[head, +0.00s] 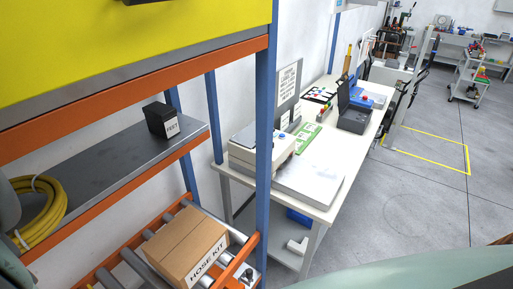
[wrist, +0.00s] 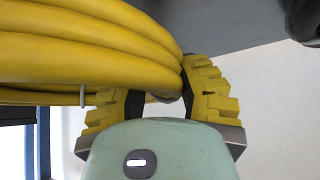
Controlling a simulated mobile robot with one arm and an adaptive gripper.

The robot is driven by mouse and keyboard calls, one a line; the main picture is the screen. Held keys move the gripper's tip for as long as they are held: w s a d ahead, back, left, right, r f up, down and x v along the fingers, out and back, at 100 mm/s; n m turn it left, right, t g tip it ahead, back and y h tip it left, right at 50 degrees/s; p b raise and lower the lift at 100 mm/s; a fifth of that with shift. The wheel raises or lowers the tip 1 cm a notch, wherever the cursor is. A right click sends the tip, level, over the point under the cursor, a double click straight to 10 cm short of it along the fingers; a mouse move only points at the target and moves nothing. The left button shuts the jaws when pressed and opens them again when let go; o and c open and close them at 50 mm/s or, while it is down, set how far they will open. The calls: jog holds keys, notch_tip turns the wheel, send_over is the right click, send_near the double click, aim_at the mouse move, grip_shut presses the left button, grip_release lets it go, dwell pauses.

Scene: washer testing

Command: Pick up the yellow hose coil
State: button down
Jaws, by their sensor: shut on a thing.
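The yellow hose coil (head: 38,212) is at the lower left in the head view, at the left end of a grey shelf (head: 100,185). In the wrist view the coil (wrist: 90,50) fills the upper left as thick yellow loops. My gripper (wrist: 160,98) has its yellow ribbed fingers on both sides of the coil's near part and is shut on it. A pale tie (wrist: 82,95) shows on the coil. I cannot tell whether the coil touches the shelf. My gripper's fingers are not visible in the head view.
A black box (head: 160,120) stands on the same shelf. Below, a cardboard box (head: 186,245) marked HOSE KIT sits on rollers. Orange beams and a blue post (head: 265,130) frame the rack. A white table (head: 330,208) with equipment stands beyond; open floor lies at right.

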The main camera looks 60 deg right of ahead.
jog(key=s+a+b, duration=0.1)
jog(key=s+a, duration=0.2)
jog(key=s, duration=0.5)
jog(key=s+a+b, duration=0.1)
jog(key=s+a, duration=0.2)
jog(key=s, duration=0.5)
jog(key=shift+s+a, duration=0.25)
jog(key=shift+a, duration=0.15)
